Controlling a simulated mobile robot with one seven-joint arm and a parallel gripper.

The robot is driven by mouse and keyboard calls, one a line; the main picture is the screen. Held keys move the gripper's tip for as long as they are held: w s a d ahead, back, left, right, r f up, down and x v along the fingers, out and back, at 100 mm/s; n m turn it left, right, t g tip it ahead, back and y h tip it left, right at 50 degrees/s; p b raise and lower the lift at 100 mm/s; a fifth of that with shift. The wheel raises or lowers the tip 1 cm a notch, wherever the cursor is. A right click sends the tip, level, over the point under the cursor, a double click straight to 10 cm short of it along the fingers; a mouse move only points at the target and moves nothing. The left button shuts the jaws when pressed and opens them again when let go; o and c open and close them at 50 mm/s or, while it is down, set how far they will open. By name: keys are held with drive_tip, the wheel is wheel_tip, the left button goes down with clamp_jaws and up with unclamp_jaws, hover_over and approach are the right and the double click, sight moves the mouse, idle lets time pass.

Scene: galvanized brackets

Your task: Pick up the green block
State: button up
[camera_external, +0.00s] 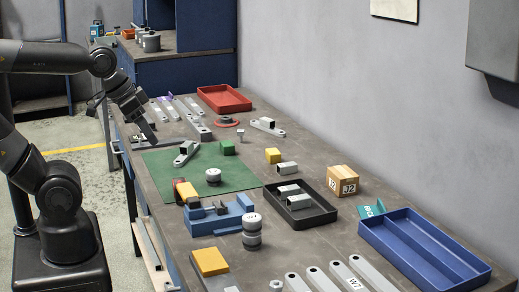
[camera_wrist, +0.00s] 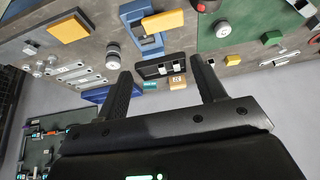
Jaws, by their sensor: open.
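The green block (camera_external: 227,148) is a small cube at the far edge of the dark green mat (camera_external: 225,176) on the workbench. The wrist view shows the block (camera_wrist: 271,39) at the upper right, on or by the mat (camera_wrist: 232,32). My gripper (camera_external: 148,136) is above the bench's near side, left of the mat and apart from the block. In the wrist view my gripper (camera_wrist: 161,72) has its two black fingers spread with nothing between them touching. The block lies to the right of both fingers there.
A grey bracket (camera_external: 183,157) and a grey cylinder (camera_external: 213,176) are on the mat. A yellow block (camera_external: 273,155) stands right of the green block. A blue fixture (camera_external: 213,222), black tray (camera_external: 315,216), red tray (camera_external: 223,97) and blue tray (camera_external: 412,250) occupy the bench.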

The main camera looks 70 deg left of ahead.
drive_tip(key=o, duration=0.4)
drive_tip(key=w+a+r+n, duration=0.2)
drive_tip(key=w+a+n, duration=0.3)
drive_tip(key=w+n, duration=0.45)
drive_tip(key=n+g, duration=0.1)
drive_tip(key=n, duration=2.5)
hover_over(225, 143)
drive_tip(key=s, duration=0.4)
wheel_tip(225, 143, down, 16)
drive_tip(key=x, duration=1)
drive_tip(key=shift+w, duration=0.1)
